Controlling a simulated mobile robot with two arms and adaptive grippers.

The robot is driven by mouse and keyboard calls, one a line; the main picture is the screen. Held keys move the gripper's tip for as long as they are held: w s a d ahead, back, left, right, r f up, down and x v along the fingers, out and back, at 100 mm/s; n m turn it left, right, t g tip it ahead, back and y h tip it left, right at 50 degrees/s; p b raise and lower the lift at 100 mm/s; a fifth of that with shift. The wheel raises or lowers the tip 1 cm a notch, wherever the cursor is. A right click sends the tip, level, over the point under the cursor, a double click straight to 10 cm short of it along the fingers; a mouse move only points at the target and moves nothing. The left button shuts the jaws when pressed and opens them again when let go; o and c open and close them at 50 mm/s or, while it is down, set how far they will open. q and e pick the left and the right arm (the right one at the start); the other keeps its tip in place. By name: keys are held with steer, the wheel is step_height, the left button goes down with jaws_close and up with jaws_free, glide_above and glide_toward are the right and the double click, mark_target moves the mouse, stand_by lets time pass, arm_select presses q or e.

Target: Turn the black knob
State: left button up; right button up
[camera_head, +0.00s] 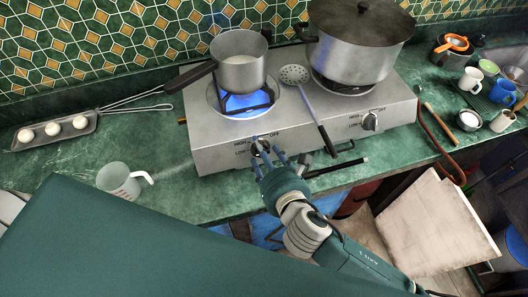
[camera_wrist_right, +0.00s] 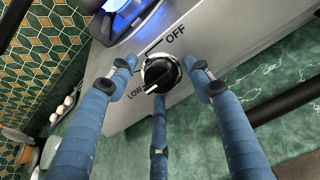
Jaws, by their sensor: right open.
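The black knob (camera_wrist_right: 160,73) is on the front of the silver hotplate (camera_head: 220,148). In the right wrist view its white mark points toward LOW, away from OFF. In the head view the knob (camera_head: 262,144) is partly hidden by my right gripper (camera_head: 264,157). My right gripper, also in the right wrist view (camera_wrist_right: 160,80), is open, with blue fingers spread to the left, right and below the knob. I cannot tell whether any finger touches it. A blue flame (camera_head: 245,101) burns on the left burner. My left gripper is not in view.
A saucepan (camera_head: 240,70) sits over the flame and a large lidded pot (camera_head: 360,50) on the right burner. A skimmer (camera_head: 318,120) lies between them. A measuring cup (camera_head: 118,180) stands left; cups and mugs crowd the right counter.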

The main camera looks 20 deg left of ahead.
steer(key=c, duration=1.1)
steer(key=shift+r, duration=0.1)
steer(key=shift+m, duration=0.3)
steer(key=shift+r+m+p, duration=0.1)
steer(key=shift+m+p, duration=0.4)
steer(key=shift+m, duration=0.1)
steer(key=m+t+p, duration=0.1)
steer(key=m, duration=0.2)
steer(key=shift+h, duration=0.4)
steer(key=shift+w+m+h+p, duration=0.1)
steer(key=shift+m+h+p, duration=0.5)
steer(key=shift+m, duration=1.7)
